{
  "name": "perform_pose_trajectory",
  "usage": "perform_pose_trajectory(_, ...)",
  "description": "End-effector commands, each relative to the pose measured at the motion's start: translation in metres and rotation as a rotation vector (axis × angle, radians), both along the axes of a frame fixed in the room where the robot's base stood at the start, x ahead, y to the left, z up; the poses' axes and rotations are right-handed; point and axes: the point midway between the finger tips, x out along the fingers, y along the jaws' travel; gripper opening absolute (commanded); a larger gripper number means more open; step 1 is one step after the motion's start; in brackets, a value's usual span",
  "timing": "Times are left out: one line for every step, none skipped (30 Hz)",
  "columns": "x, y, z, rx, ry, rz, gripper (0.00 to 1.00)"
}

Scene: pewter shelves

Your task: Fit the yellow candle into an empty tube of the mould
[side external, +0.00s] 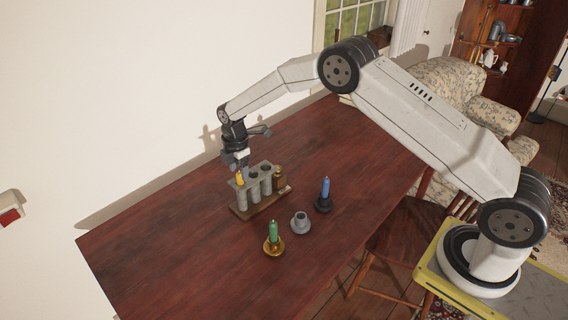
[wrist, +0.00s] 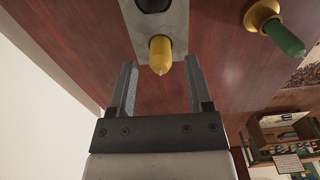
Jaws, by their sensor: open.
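The yellow candle (side external: 239,179) stands upright in the left end tube of the grey mould (side external: 254,194), its tip showing above the top plate. In the wrist view the candle (wrist: 160,55) sticks out of the mould's grey plate (wrist: 173,22), and a dark tube opening (wrist: 153,3) shows beside it at the top edge. My gripper (side external: 238,164) is right above that end of the mould. In the wrist view my gripper (wrist: 160,68) is open, with one finger on each side of the candle and visible gaps to both.
The mould has a wooden base (side external: 243,212) on the dark red table (side external: 160,250). In front stand a green candle (side external: 273,232) in a brass holder, an empty grey holder (side external: 300,223) and a blue candle (side external: 325,188) in a dark holder. The table's left part is clear.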

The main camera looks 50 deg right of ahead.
Motion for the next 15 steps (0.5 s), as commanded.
perform_pose_trajectory(0.0,0.0,0.007,0.0,-0.002,0.0,0.65)
perform_pose_trajectory(0.0,0.0,0.011,0.0,-0.002,0.0,0.65)
perform_pose_trajectory(0.0,0.0,0.016,0.0,-0.002,0.0,0.65)
perform_pose_trajectory(0.0,0.0,0.021,0.0,-0.002,0.0,0.65)
perform_pose_trajectory(0.0,0.0,0.025,0.0,-0.002,0.0,0.65)
perform_pose_trajectory(0.0,0.0,0.032,0.0,-0.002,0.0,0.65)
perform_pose_trajectory(0.0,0.0,0.037,-0.001,-0.002,0.0,0.65)
perform_pose_trajectory(0.0,0.0,0.041,-0.001,-0.002,0.0,0.65)
perform_pose_trajectory(0.0,0.0,0.049,-0.001,-0.003,0.0,0.65)
perform_pose_trajectory(0.0,0.0,0.053,-0.001,-0.002,0.0,0.65)
perform_pose_trajectory(0.0,0.0,0.058,-0.001,-0.001,0.0,0.65)
perform_pose_trajectory(0.0,0.0,0.065,-0.001,-0.003,0.0,0.65)
perform_pose_trajectory(0.0,0.0,0.07,-0.001,-0.002,0.0,0.65)
perform_pose_trajectory(0.0,0.0,0.074,-0.001,-0.001,0.0,0.65)
perform_pose_trajectory(0.0,0.0,0.08,-0.001,-0.002,0.0,0.65)
